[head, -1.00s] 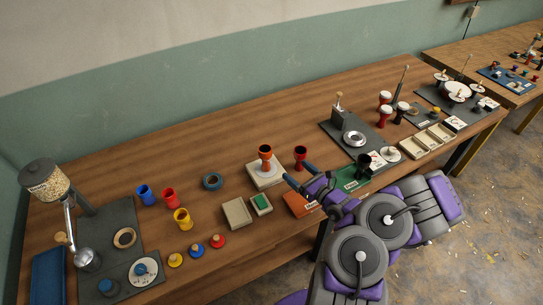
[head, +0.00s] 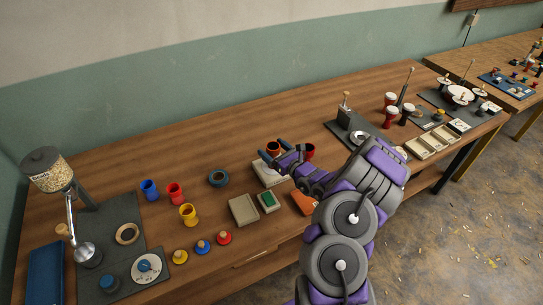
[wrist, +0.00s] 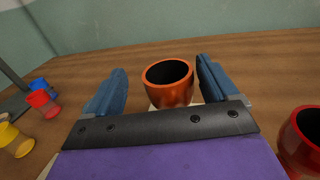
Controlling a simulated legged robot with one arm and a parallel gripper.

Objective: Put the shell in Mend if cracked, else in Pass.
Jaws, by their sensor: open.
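An orange goblet shell (wrist: 168,88) stands upright on a pale square pad (head: 262,177); in the head view the shell (head: 273,147) is partly covered by my gripper (head: 273,150). In the wrist view my open gripper (wrist: 162,66) has one blue finger on each side of the shell, with gaps showing. No crack shows on the shell's visible side; its far side is hidden. An orange mat (head: 303,203) lies in front of the pad, partly behind my arm. The green mat is hidden by my arm now. I cannot read Mend or Pass on either.
A red shell (wrist: 308,140) stands close on the right of the gripper. A beige tray (head: 243,210) and a small box with a green pad (head: 267,201) lie to the front left. Blue, red and yellow cups (head: 188,214) stand further left. Bare tabletop lies behind the pad.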

